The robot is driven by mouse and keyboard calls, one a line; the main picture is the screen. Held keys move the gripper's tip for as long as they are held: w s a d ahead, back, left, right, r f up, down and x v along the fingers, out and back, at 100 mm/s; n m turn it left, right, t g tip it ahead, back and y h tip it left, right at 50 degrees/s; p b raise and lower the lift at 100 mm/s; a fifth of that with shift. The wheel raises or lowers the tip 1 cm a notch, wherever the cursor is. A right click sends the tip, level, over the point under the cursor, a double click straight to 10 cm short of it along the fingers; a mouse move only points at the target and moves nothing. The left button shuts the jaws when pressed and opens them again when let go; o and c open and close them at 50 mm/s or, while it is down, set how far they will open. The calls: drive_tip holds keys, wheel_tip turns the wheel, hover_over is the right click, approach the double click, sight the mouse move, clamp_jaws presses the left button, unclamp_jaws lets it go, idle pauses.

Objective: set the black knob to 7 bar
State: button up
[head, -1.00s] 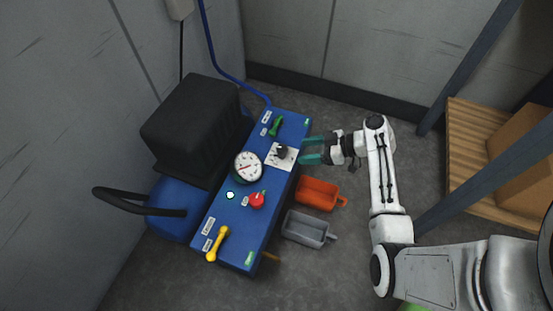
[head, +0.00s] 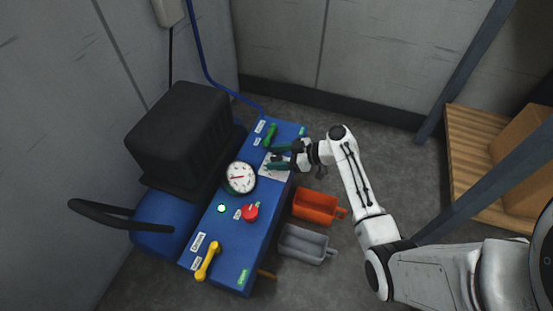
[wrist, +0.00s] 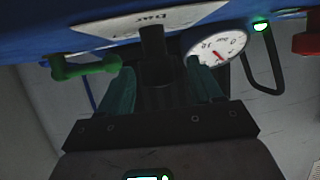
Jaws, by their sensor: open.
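The black knob (wrist: 155,55) shows in the wrist view below a white plate marked "bar" (wrist: 150,18). My gripper (wrist: 160,68) is open, with one teal finger on each side of the knob. I cannot tell whether either finger touches it. In the head view my gripper (head: 275,157) reaches over the white plate (head: 266,172) on the blue panel and largely hides the knob. The knob's setting cannot be read. The round gauge (head: 241,177) with a red needle sits beside the plate; it also shows in the wrist view (wrist: 219,45).
A green handle (head: 270,135) is close beyond my gripper. A red knob (head: 250,212), a lit lamp (head: 221,208) and a yellow handle (head: 208,262) are on the nearer panel. Orange (head: 316,207) and grey (head: 303,245) bins stand to the right. A black housing (head: 180,130) rises at left.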

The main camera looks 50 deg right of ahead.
drive_tip(key=shift+w+a, duration=0.1)
drive_tip(key=shift+w, duration=0.1)
drive_tip(key=shift+c, duration=0.5)
drive_tip(key=c, duration=0.9)
